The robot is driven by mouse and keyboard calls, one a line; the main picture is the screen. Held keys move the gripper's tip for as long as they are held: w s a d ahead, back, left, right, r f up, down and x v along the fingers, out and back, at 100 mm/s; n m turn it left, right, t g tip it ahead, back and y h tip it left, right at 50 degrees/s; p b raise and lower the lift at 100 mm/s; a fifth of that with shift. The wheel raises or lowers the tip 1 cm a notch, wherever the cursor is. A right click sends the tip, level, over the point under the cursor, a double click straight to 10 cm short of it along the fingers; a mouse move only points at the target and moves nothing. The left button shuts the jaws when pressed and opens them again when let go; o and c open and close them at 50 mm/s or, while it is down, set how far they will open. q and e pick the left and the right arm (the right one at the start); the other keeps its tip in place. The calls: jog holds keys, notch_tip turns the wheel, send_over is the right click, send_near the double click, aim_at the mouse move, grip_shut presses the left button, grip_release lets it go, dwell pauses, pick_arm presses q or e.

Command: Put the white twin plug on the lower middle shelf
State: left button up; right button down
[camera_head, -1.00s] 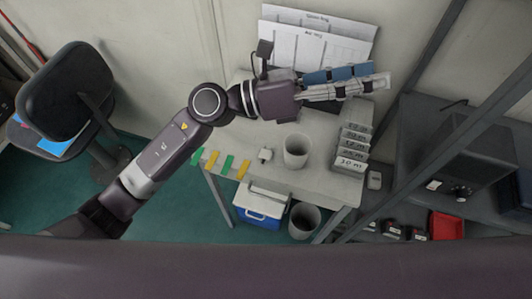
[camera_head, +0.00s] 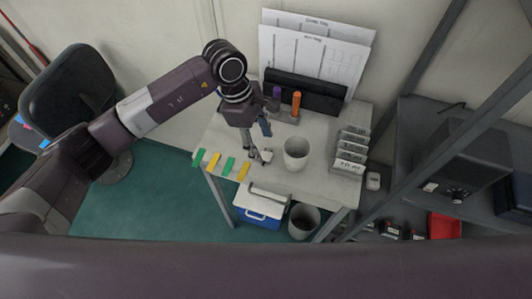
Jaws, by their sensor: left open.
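The white twin plug (camera_head: 266,155) lies on the light table (camera_head: 318,185), left of a white cup. My left gripper (camera_head: 260,144) is open and points down over the table, its fingers right at the plug and partly hiding it. I cannot tell whether they touch it. The grey shelf unit (camera_head: 415,170) stands at the right; which of its boards is the lower middle shelf is not clear. My right gripper is not in view.
The white cup (camera_head: 296,152) stands close right of the plug. Labelled blocks (camera_head: 351,150) stand at the table's right side, and orange and purple markers (camera_head: 296,103) behind. A red bin (camera_head: 445,226) sits low on the shelf unit. Coloured tabs (camera_head: 229,166) line the front edge.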

aim_at(267, 154)
pick_arm(q)
jog(key=p+x, duration=0.1)
jog(key=x, duration=0.2)
jog(key=shift+w+d+f, duration=0.1)
jog(key=shift+f, duration=0.45)
jog(key=shift+c, duration=0.6)
jog(key=c, duration=1.1)
